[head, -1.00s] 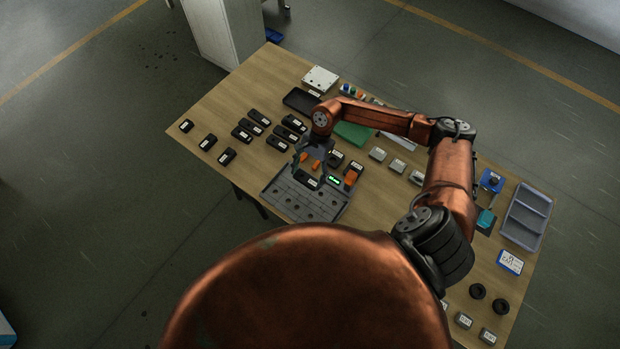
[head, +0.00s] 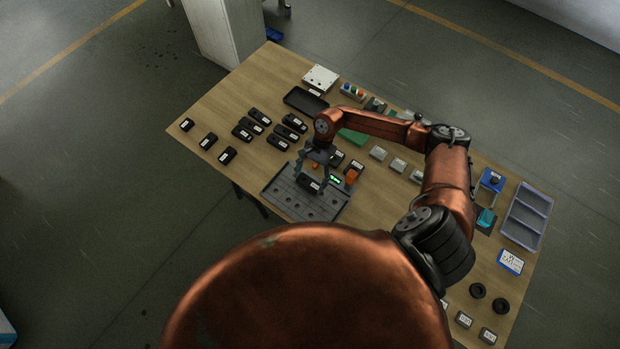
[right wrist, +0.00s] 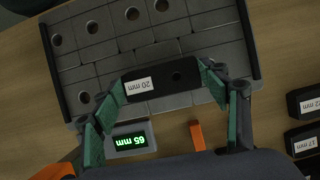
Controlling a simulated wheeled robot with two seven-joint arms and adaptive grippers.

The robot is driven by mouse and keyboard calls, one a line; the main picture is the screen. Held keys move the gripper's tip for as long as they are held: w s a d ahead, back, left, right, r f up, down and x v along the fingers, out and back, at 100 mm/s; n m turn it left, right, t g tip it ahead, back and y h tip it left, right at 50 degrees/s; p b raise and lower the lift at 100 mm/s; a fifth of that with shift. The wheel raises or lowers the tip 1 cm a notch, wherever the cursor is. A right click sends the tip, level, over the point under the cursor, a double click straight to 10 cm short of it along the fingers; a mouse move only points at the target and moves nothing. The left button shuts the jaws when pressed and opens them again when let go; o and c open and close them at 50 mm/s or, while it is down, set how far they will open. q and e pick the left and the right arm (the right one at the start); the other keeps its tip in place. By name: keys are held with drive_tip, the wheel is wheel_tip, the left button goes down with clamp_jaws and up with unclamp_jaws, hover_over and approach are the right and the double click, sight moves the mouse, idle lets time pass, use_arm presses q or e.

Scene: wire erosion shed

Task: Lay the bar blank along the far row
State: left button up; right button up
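The bar blank (head: 309,184) is a short black bar with a white label. In the head view this gripper (head: 310,174) hides part of the plate's far edge. My left gripper is not in view.
A readout (right wrist: 131,141) showing "65 mm" stands by the plate's far edge, beside an orange piece (right wrist: 197,135). Several labelled black bars (head: 242,133) lie to the left and beyond. A black tray (head: 305,101) and grey divided bin (head: 526,216) stand farther off.

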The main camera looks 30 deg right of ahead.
drive_tip(key=o, duration=0.4)
drive_tip(key=shift+o, duration=0.2)
drive_tip(key=shift+r, duration=0.15)
drive_tip(key=shift+r+p, duration=0.25)
drive_tip(key=shift+p, duration=0.25)
drive_tip(key=b+v, duration=0.1)
drive_tip(key=v, duration=1.1)
